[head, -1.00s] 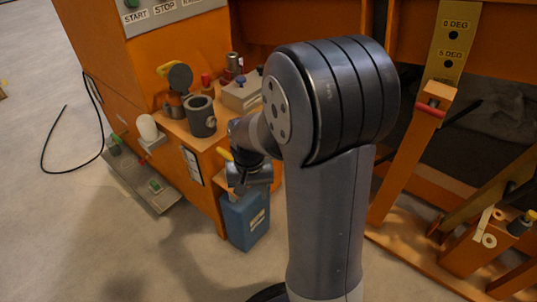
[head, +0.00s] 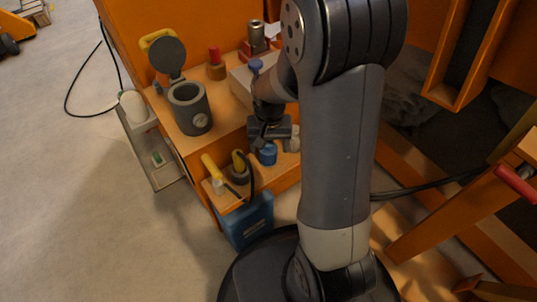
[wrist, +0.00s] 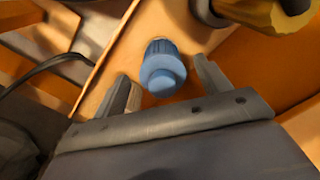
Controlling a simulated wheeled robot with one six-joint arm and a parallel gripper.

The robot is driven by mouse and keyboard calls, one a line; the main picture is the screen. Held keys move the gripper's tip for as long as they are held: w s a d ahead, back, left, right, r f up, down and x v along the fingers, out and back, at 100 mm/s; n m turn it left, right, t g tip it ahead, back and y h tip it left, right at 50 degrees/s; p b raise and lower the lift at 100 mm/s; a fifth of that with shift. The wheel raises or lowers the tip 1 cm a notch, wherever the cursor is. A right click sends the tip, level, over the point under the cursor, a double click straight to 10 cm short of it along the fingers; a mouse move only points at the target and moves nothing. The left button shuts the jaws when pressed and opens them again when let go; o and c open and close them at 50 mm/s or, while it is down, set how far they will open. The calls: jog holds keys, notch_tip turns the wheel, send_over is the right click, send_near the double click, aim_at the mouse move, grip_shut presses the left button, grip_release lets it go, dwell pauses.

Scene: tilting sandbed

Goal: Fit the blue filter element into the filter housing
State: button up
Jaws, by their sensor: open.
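The blue filter element (head: 267,154) stands on the lower orange shelf, just below my gripper (head: 270,132). In the wrist view the ribbed blue element (wrist: 162,68) shows between the spread fingers of my gripper (wrist: 163,72). My gripper is open and holds nothing; I cannot tell whether a finger touches the element. The filter housing (head: 190,112) is a dark grey cup on the upper orange shelf, left of my gripper. Its round lid (head: 167,55) is tilted up at the back and its mouth is open.
Yellow-handled tools (head: 213,170) stand left of the element on the lower shelf. A blue canister (head: 247,222) is below. A pale box (head: 242,82), a red-topped piece (head: 215,62) and a metal cylinder (head: 257,37) stand on the upper shelf.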

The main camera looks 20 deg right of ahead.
aim_at(269, 152)
notch_tip(269, 152, down, 4)
jog(key=shift+w+a+r+b, duration=0.1)
jog(key=shift+r+b, duration=0.15)
jog(key=shift+b, duration=0.35)
jog(key=shift+c, duration=0.5)
jog(key=shift+r, duration=0.1)
jog(key=c, duration=1)
